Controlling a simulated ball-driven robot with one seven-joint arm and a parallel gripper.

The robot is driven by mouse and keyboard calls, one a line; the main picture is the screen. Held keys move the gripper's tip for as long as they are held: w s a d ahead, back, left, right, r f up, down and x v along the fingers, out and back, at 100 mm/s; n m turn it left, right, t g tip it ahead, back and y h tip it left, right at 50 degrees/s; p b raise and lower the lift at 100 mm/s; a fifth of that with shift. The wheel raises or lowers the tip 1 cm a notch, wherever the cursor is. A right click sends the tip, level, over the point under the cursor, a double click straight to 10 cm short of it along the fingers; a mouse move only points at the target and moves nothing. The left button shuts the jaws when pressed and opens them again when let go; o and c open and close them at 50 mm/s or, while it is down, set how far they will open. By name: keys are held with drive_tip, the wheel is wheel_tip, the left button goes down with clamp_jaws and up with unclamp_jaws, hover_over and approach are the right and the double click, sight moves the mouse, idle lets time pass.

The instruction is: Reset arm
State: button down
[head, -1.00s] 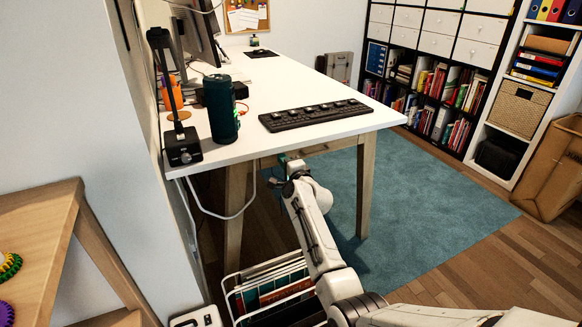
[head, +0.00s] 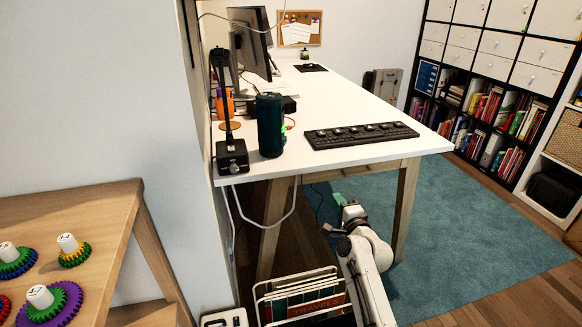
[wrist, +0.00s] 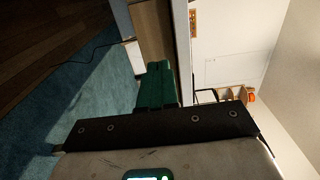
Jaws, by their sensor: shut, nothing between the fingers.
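My arm (head: 369,282) rises from the bottom of the head view in front of the desk. My gripper (head: 338,199) is at its far end, below the height of the desk top (head: 347,97) and beside the near desk leg. Its green fingers also show in the wrist view (wrist: 160,68), closed together with nothing between them. The fingers look small and partly hidden in the head view.
The desk holds a dark green speaker (head: 270,125), a black keyboard (head: 361,134) and a lamp (head: 231,150). A white wire rack (head: 262,292) with books stands close left of my arm. A wooden table (head: 105,205) with colored gears (head: 75,253) is at left.

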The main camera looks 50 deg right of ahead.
drive_tip(key=s+a+f+n+g+y, duration=0.1)
drive_tip(key=a+f+n+y, duration=0.35)
drive_tip(key=a, duration=0.35)
drive_tip(key=s+a+f+n+g+y, duration=0.1)
drive_tip(key=a+f+n+g+y, duration=0.15)
drive_tip(key=a+n, duration=0.45)
drive_tip(key=s+a+f+n+g+y, duration=0.1)
drive_tip(key=s+a+f+n+g, duration=0.25)
drive_tip(key=s+a, duration=0.35)
drive_tip(key=s+a+f+n+g+y, duration=0.2)
drive_tip(key=s+a+f+n+g, duration=0.15)
drive_tip(key=s+a, duration=0.4)
drive_tip(key=s+a+r+n+g, duration=0.1)
drive_tip(key=s+a+n+g, duration=0.15)
drive_tip(key=s, duration=0.45)
drive_tip(key=s+a+r+n+g, duration=0.1)
drive_tip(key=s+r+n, duration=0.15)
drive_tip(key=s, duration=0.35)
wheel_tip(320, 180, up, 16)
drive_tip(key=p, duration=1.7)
drive_tip(key=shift+w+h, duration=0.25)
drive_tip(key=shift+h, duration=0.05)
drive_tip(key=shift+n, duration=0.25)
